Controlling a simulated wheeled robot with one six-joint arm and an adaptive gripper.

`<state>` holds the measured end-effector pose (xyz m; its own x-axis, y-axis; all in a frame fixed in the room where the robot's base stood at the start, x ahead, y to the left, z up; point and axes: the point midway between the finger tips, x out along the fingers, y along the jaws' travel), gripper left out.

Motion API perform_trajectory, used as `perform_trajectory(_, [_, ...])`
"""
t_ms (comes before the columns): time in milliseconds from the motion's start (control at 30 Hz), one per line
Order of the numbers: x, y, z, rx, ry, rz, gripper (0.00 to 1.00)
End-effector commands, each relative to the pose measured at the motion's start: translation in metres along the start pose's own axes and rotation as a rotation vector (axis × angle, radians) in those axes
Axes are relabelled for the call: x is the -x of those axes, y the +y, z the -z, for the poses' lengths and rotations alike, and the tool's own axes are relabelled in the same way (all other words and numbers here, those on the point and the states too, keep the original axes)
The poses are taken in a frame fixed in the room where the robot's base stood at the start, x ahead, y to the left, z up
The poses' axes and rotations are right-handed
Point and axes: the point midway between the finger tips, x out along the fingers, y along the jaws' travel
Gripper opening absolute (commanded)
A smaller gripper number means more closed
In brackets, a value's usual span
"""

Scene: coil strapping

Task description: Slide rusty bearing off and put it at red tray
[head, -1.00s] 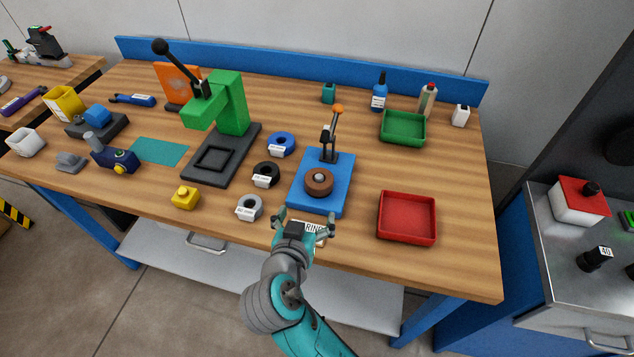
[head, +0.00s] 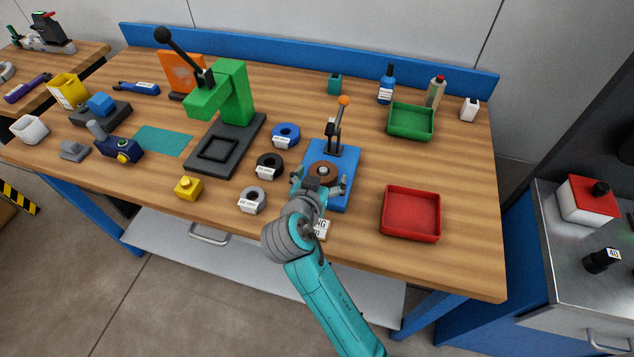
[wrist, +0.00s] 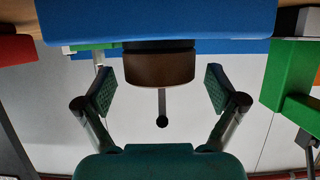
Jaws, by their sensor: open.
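The rusty bearing (head: 323,171) is a brown ring on the blue fixture plate (head: 349,178), in front of a lever with an orange knob. In the wrist view the bearing (wrist: 159,67) hangs in the upper middle, because that view is upside down. My gripper (head: 321,186) is open, just in front of the bearing, partly covering it in the head view. In the wrist view its two fingers (wrist: 157,90) stand apart on either side of the bearing, with gaps and no visible contact. The red tray (head: 411,214) is empty, to the right of the fixture.
A blue ring (head: 286,135), a black ring (head: 269,165) and a grey ring (head: 252,199) with labels lie left of the fixture. A green press (head: 232,95) stands further left. A green tray (head: 410,122) is behind the red one. Bare tabletop separates fixture and red tray.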

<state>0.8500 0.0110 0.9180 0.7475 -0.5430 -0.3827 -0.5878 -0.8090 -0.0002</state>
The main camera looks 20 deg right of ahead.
Motion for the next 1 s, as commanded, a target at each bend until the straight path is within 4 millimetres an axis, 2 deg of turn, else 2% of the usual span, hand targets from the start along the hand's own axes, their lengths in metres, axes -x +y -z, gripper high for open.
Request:
perform_trajectory(133, [-0.0067, 0.0005, 0.0000, 0.000, 0.000, -0.001, 0.94])
perform_trajectory(400, [-0.0076, 0.0003, -0.0002, 0.000, 0.000, 0.000, 0.94])
perform_trajectory(467, [-0.0075, 0.0003, -0.0001, 0.000, 0.000, 0.000, 0.82])
perform_trajectory(700, [-0.0074, 0.0003, -0.0002, 0.000, 0.000, 0.000, 0.22])
perform_trajectory(733, [-0.0074, 0.0003, -0.0003, 0.000, 0.000, 0.000, 0.19])
perform_trajectory(767, [-0.0073, 0.0002, 0.0002, 0.000, 0.001, 0.000, 0.57])
perform_trajectory(900, [-0.0073, 0.0002, 0.0001, 0.000, 0.000, 0.000, 0.22])
perform_trajectory(1000, [-0.0073, 0.0002, 0.0001, 0.000, 0.000, 0.000, 0.00])
